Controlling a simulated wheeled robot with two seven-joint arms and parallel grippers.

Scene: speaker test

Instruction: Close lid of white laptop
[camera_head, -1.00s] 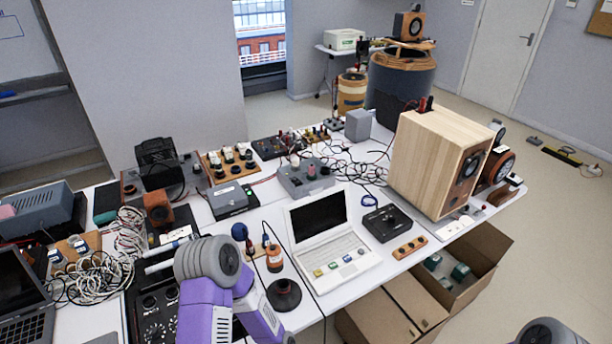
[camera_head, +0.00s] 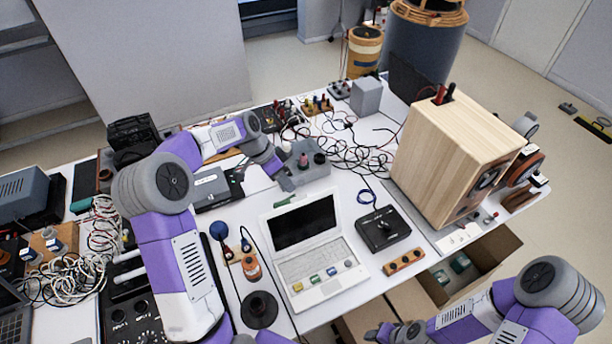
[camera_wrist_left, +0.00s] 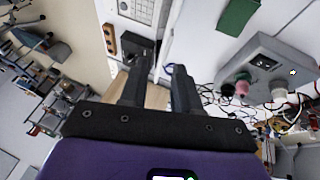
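The white laptop (camera_head: 318,262) stands open on the table in the head view, its dark screen (camera_head: 305,222) raised and facing the front. Its keyboard (camera_wrist_left: 140,10) shows at the top of the left wrist view. My left gripper (camera_head: 286,182) is behind the upper left corner of the lid, pointing down. In the left wrist view its two fingers (camera_wrist_left: 160,68) are apart with nothing between them. Whether it touches the lid cannot be told. My right gripper (camera_head: 385,335) is low at the bottom edge, in front of the table; its fingers are too unclear to judge.
A grey box with knobs (camera_head: 306,165) is close behind my left gripper. A black control box (camera_head: 383,228) and a large wooden speaker (camera_head: 450,160) stand right of the laptop. Cables lie behind.

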